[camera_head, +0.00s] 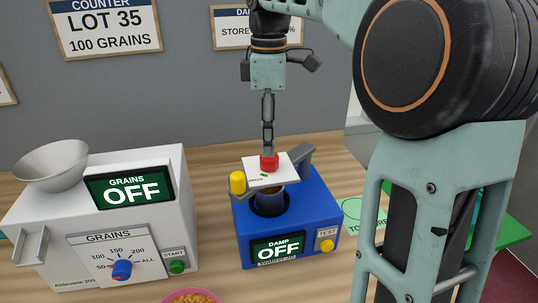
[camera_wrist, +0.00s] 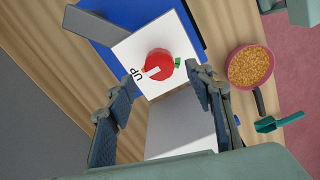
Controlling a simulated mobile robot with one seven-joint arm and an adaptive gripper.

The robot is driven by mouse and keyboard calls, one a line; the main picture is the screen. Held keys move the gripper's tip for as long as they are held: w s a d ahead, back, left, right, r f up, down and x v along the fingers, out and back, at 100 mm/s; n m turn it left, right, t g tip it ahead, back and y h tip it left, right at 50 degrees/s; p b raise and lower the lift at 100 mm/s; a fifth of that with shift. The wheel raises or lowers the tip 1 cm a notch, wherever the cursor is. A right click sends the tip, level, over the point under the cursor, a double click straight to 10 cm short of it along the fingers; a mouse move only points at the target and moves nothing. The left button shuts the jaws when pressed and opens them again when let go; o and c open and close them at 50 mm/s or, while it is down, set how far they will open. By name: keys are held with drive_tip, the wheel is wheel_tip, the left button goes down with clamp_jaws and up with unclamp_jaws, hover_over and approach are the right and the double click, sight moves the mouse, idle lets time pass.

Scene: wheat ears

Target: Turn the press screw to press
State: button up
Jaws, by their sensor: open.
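The red press screw knob (camera_head: 269,163) stands on a white plate (camera_head: 284,178) above the blue damp meter (camera_head: 318,208). In the wrist view the knob (camera_wrist: 160,62) has a white pointer stripe toward the printed "UP", and a green mark lies on the plate at its other side. My gripper (camera_head: 268,148) is directly above the knob, pointing down. In the wrist view my gripper (camera_wrist: 160,82) is open, its fingers apart on either side of the knob; I cannot tell whether they touch it. The damp display (camera_head: 276,249) reads OFF.
A white grain counter (camera_head: 50,228) with a metal funnel (camera_head: 52,166) stands at the left, its display OFF. A yellow knob (camera_head: 237,183) sticks up beside the plate. A pink-rimmed bowl of grain (camera_wrist: 250,66) and a green scoop (camera_wrist: 278,122) lie nearby.

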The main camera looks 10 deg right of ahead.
sight(269, 161)
drive_tip(key=shift+f, duration=2.35)
drive_tip(key=c, duration=1.2)
drive_tip(key=shift+o, duration=0.2)
